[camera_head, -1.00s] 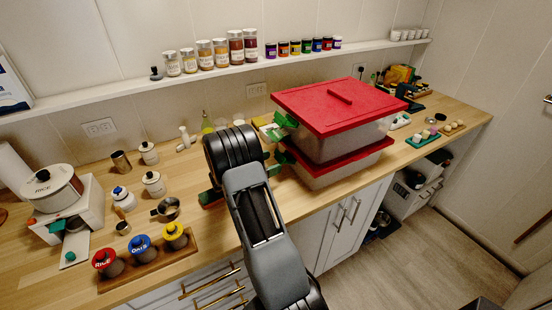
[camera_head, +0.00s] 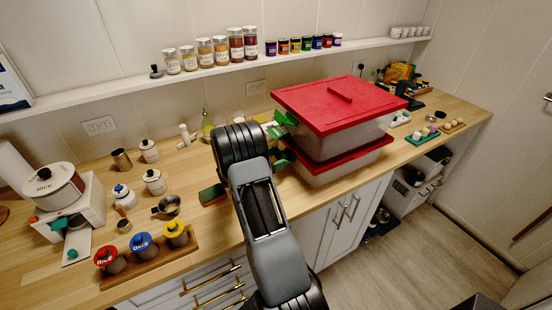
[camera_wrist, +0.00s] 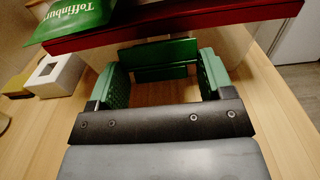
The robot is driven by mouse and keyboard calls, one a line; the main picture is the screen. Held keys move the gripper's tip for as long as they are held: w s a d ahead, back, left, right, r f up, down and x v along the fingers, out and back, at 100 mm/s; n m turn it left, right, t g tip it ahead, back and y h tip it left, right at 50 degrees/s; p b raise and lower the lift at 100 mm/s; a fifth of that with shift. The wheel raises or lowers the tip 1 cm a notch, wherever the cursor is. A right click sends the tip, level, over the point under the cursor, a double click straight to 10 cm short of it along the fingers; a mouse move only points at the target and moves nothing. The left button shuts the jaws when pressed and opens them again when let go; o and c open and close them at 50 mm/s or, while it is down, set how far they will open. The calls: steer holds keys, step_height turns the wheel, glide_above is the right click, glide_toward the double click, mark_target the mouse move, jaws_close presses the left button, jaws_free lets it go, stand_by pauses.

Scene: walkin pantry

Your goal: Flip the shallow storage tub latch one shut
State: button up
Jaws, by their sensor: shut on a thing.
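Two translucent tubs with red lids are stacked on the counter: the upper tub (camera_head: 350,142) and the lower, shallower-looking tub (camera_head: 325,175). Green latches show on their left side, including an upper latch (camera_head: 287,118). In the wrist view a wide green latch plate (camera_wrist: 160,50) hangs at the edge of a red lid (camera_wrist: 190,31). My gripper (camera_wrist: 163,75) has its green fingers at both sides of this plate and is shut on it. In the head view my arm hides most of the gripper, so the latch's exact angle is unclear.
A green item (camera_head: 211,195) lies left of my arm. A wooden rack with coloured-lid jars (camera_head: 145,252) stands at the front left. Counter between them is partly clear.

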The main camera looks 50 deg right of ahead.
steer(key=shift+s+d+r+t+y+p, duration=0.1)
steer(key=shift+r+t+y+p, duration=0.05)
steer(key=shift+r+y+p, duration=0.4)
steer(key=shift+d+r+t+y+p, duration=0.15)
steer(key=shift+r+y+p, duration=0.25)
steer(key=shift+p, duration=0.25)
steer(key=shift+s+d+r+t+y+p, duration=0.1)
steer(key=shift+d+r+t+y+p, duration=0.1)
steer(key=shift+y+p, duration=0.45)
steer(key=shift+s+d+r+t+y+p, duration=0.1)
steer(key=shift+t+y+p, duration=0.1)
steer(key=shift+y+p, duration=0.35)
steer(key=shift+w+f, duration=0.1)
steer(key=shift+f, duration=0.1)
steer(key=o, duration=0.5)
steer(key=b+v, duration=0.1)
steer(key=v, duration=0.6)
steer(key=b+v, duration=0.2)
steer(key=v, duration=0.4)
steer(key=shift+a+r, duration=0.3)
steer(key=shift+r, duration=0.1)
